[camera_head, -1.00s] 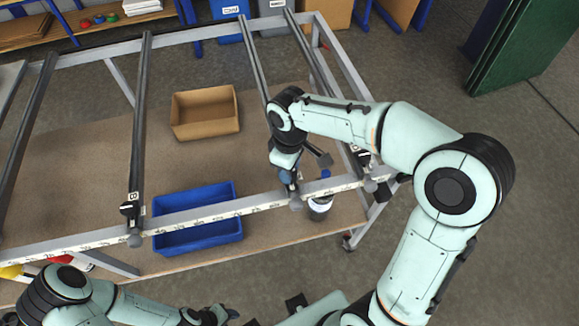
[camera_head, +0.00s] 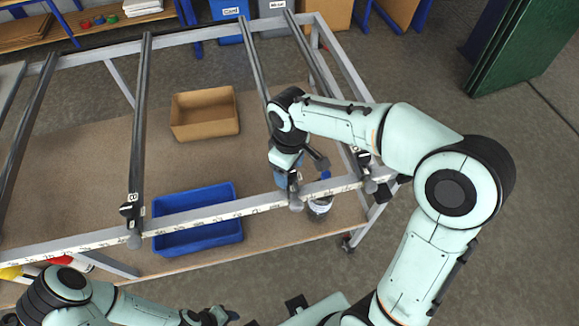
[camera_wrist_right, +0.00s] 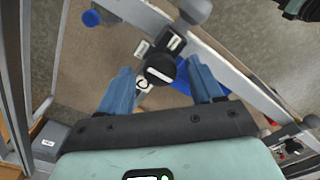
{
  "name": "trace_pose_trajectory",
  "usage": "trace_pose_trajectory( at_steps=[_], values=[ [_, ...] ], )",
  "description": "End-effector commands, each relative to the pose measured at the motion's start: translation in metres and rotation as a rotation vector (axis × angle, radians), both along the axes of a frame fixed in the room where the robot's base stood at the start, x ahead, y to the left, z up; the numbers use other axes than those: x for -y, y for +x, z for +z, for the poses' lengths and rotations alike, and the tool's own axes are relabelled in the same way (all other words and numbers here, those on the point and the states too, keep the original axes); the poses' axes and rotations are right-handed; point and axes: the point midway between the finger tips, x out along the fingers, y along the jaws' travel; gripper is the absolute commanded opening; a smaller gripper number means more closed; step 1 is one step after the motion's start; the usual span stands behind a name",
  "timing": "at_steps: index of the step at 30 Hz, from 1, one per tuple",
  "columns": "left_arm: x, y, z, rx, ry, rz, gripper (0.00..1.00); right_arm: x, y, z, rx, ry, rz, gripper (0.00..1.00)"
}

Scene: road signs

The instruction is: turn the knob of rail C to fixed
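Rail C (camera_head: 254,68) is the dark bar running up to the front beam where my right arm reaches; its letter is hidden in the head view. In the right wrist view, a round black knob (camera_wrist_right: 160,67) with a white bar mark sits between my right gripper's blue fingertips (camera_wrist_right: 162,84). The fingers are open, one on each side, with visible gaps to the knob. Small white labels (camera_wrist_right: 174,43) lie beside the knob, too small to read. My left gripper (camera_head: 212,316) is at the bottom edge of the head view, away from the rails; its opening is unclear.
The grey front beam (camera_head: 215,212) carries a printed scale. Rail B's clamp (camera_head: 131,211) is to the left, and another clamp (camera_head: 366,161) is close on the right. A blue bin (camera_head: 198,237), a cardboard box (camera_head: 204,114) and a bottle (camera_head: 319,207) stand on the board below.

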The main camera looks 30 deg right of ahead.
Motion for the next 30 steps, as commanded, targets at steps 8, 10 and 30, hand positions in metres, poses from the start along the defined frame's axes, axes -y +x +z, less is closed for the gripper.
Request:
trace_pose_trajectory(
  at_steps=[8, 10, 30],
  values=[
    [0.0, 0.001, 0.002, 0.001, 0.0, 0.0, 0.43, 0.0, 0.001, 0.009, 0.001, 0.0, 0.001, 0.65],
    [0.0, 0.003, 0.004, 0.003, 0.0, 0.0, 0.43, 0.0, 0.001, 0.02, 0.004, 0.0, 0.001, 0.65],
    [0.0, 0.021, 0.026, 0.023, 0.0, 0.0, 0.43, 0.0, 0.0, 0.133, 0.001, 0.001, 0.001, 0.65]
  ],
)
